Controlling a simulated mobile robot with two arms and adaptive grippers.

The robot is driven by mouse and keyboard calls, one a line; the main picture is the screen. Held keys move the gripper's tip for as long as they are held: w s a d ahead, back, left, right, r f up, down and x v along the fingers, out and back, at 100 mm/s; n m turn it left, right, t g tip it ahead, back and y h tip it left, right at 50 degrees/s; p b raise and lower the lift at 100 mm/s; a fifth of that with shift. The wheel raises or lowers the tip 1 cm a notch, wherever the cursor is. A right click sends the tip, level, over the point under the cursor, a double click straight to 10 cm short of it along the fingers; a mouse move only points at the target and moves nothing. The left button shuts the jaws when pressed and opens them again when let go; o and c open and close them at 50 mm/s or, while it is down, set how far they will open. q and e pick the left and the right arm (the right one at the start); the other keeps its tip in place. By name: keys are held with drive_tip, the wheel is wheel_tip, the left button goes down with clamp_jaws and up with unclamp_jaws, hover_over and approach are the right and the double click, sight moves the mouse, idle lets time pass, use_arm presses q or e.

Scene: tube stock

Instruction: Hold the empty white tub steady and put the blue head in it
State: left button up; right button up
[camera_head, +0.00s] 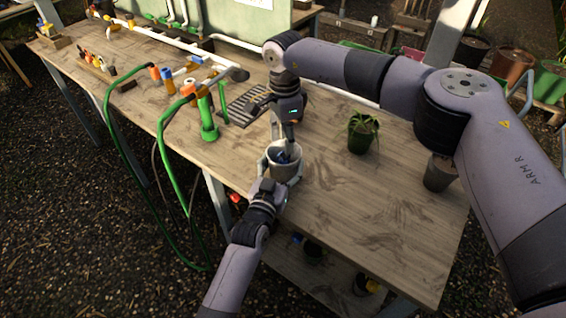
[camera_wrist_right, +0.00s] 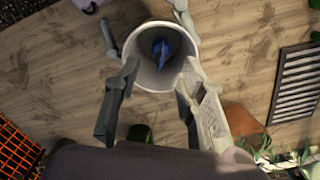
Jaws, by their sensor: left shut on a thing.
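The white tub (camera_head: 286,174) stands upright near the table's front edge. My left gripper (camera_head: 277,174) is shut on it, with its fingers around the tub's sides. The blue head (camera_head: 283,157) is inside the tub. In the right wrist view the tub (camera_wrist_right: 140,71) is seen from above, with the blue head (camera_wrist_right: 161,52) down in it. My right gripper (camera_head: 287,138) is above the tub's mouth, pointing down. In its wrist view its fingers (camera_wrist_right: 157,80) are spread apart near the tub's rim, with nothing between their tips.
A green upright tube (camera_head: 208,122) stands left of the tub, near a dark slatted grate (camera_head: 243,104). A potted plant (camera_head: 361,134) and a grey pot (camera_head: 438,173) stand to the right. Pipes with orange and blue fittings lie at the left. The table's front right is clear.

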drive_tip(key=shift+o, duration=0.5)
wheel_tip(320, 180, up, 12)
idle(0.3)
use_arm(q)
drive_tip(key=o, duration=1.2)
drive_tip(key=shift+s, duration=0.1)
drive_tip(key=v, duration=1.2)
